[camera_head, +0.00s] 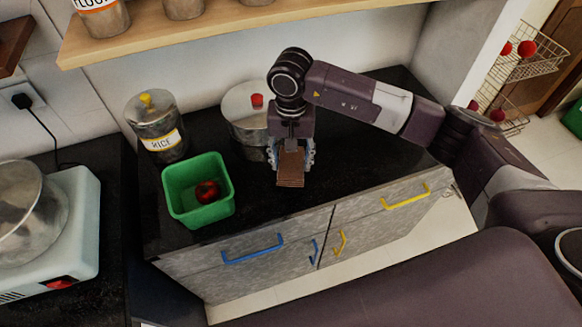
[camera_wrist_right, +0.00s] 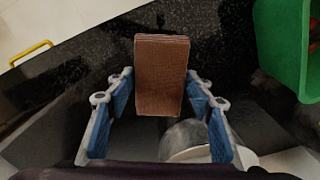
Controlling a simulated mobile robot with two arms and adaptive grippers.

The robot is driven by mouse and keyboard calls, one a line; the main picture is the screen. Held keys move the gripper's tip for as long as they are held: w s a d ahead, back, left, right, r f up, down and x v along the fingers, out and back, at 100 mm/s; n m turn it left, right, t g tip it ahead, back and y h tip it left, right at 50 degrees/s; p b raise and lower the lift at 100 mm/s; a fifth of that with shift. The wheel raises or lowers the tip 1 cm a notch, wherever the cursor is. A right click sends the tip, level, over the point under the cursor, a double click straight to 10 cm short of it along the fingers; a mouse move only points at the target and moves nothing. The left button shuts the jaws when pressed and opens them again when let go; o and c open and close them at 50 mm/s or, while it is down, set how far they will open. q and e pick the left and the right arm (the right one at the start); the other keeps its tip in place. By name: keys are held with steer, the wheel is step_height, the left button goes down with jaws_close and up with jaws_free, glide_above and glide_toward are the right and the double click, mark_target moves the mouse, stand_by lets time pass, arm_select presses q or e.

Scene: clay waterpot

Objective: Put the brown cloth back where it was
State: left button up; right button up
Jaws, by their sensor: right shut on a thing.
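The brown cloth (camera_head: 290,170) is a folded, layered rectangular block. It also shows in the right wrist view (camera_wrist_right: 162,75), between the blue finger pads. My right gripper (camera_head: 293,159) points down over the dark counter and is shut on the cloth; the wrist view shows its fingers (camera_wrist_right: 158,88) on both sides of it. The cloth sticks out beyond the fingertips. I cannot tell whether its lower end touches the counter. My left gripper is not in view.
A metal pot with a red knob (camera_head: 240,112) stands close behind the gripper. A green bin (camera_head: 212,216) holding a red fruit (camera_head: 207,191) and a RICE canister (camera_head: 152,122) stand left. The black counter (camera_head: 365,165) is clear right of the cloth. A wooden shelf (camera_head: 165,38) hangs above.

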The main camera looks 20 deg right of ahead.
mark_target(291, 171)
steer(key=shift+f, duration=0.3)
step_height(291, 171, down, 4)
steer(key=shift+r+p, duration=0.1)
steer(key=shift+p, duration=0.4)
steer(key=shift+f, duration=0.2)
steer(key=shift+f+b, duration=0.25)
steer(key=shift+b, duration=0.15)
steer(key=o, duration=1)
steer(key=shift+r, duration=0.1)
